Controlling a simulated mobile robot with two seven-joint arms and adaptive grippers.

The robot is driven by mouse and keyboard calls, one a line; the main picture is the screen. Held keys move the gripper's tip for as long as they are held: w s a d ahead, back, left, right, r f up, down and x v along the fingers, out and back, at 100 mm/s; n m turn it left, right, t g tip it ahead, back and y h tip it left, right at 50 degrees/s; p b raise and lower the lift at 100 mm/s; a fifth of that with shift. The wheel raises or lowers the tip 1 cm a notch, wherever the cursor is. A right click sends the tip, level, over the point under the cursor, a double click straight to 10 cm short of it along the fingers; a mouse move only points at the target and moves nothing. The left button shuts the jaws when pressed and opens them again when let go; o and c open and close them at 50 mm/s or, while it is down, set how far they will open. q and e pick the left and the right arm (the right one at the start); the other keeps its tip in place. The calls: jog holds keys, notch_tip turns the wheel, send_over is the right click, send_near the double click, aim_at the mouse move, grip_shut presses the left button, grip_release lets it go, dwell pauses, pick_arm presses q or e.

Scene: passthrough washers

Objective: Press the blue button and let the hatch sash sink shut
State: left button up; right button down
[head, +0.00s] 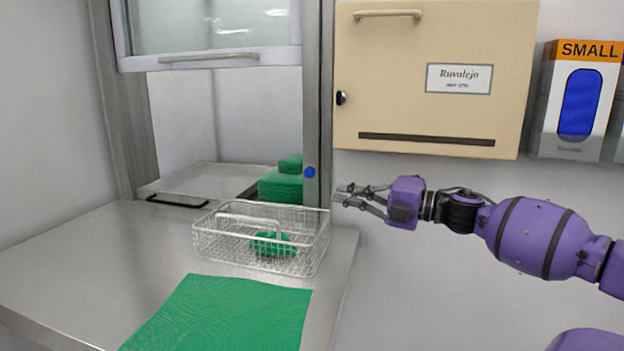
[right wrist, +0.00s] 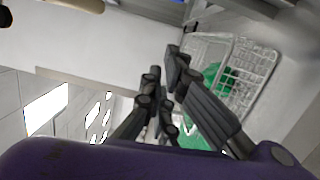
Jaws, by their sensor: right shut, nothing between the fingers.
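The blue button (head: 309,172) is a small round knob on the grey right post of the hatch frame. The hatch sash (head: 210,58), a glazed panel with a bar handle, is raised; the opening below it is clear of the sash. My right gripper (head: 341,194) is shut and empty, a little right of and below the button, its fingertips close to the post. I cannot tell whether they touch the post. The gripper (right wrist: 163,68) also shows in the right wrist view, where the button cannot be made out. My left gripper is out of view.
A wire basket (head: 216,248) with a green item stands on the steel counter (head: 70,260), below the button. A green mat (head: 235,310) lies in front. Green stacked items (head: 280,186) sit in the opening. A cream cabinet (head: 400,80) and glove box (head: 578,100) hang at right.

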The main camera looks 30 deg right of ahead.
aim_at(309, 172)
jog(key=w+a+b, duration=0.2)
jog(key=w+b, duration=0.3)
jog(key=w, duration=0.7)
jog(key=shift+s+r, duration=0.1)
dwell(0.4)
